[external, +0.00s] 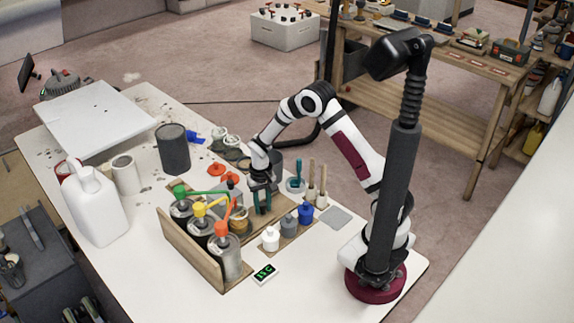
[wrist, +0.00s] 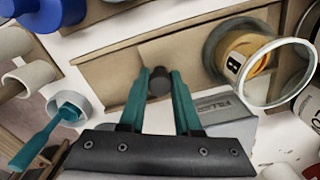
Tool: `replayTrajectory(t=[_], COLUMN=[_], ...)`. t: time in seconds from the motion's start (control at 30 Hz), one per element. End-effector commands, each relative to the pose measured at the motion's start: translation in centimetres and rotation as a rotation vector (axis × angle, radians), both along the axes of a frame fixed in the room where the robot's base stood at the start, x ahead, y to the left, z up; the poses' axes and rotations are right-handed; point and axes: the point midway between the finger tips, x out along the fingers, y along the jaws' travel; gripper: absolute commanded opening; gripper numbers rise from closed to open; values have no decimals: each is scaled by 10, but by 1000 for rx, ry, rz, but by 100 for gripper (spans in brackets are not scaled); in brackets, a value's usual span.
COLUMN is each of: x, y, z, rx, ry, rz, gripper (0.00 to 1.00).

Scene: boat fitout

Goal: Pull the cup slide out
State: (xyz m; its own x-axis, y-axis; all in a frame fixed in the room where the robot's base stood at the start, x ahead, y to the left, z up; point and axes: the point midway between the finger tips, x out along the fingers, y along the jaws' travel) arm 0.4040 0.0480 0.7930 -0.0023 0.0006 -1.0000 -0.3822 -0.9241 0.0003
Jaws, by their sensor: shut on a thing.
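The cup slide is a wooden tray-like piece (wrist: 112,72), seen from above in the wrist view with a dark round knob (wrist: 159,82) on it. My gripper (wrist: 160,78) has teal fingers closed on this knob. In the external view my gripper (external: 262,200) points down at the wooden base (external: 276,211), and its fingers hide the knob there. A cup with amber contents and a clear rim (wrist: 246,58) stands right of the fingers in the wrist view. The cup (external: 240,222) also shows left of my gripper in the external view.
White, grey and blue small bottles (external: 288,225) stand at front right. A teal brush in a white pot (wrist: 68,108) is near.

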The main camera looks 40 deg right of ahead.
Motion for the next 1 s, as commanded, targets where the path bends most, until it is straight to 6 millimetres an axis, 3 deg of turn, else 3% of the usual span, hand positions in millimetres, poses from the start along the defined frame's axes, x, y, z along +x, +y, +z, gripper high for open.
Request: replayTrajectory(t=[0.2,0.4,0.8,0.83,0.97,1.0], x=[1,1,1,1,1,1], y=[-63,-100,-107,-107,-107,-107], z=[1,1,1,1,1,1], rx=[-1,-1,-1,-1,-1,-1], ry=[-4,-5,-5,-5,-4,-4], rz=[-8,-4,0,0,0,0], gripper=[0,0,0,38,61,62])
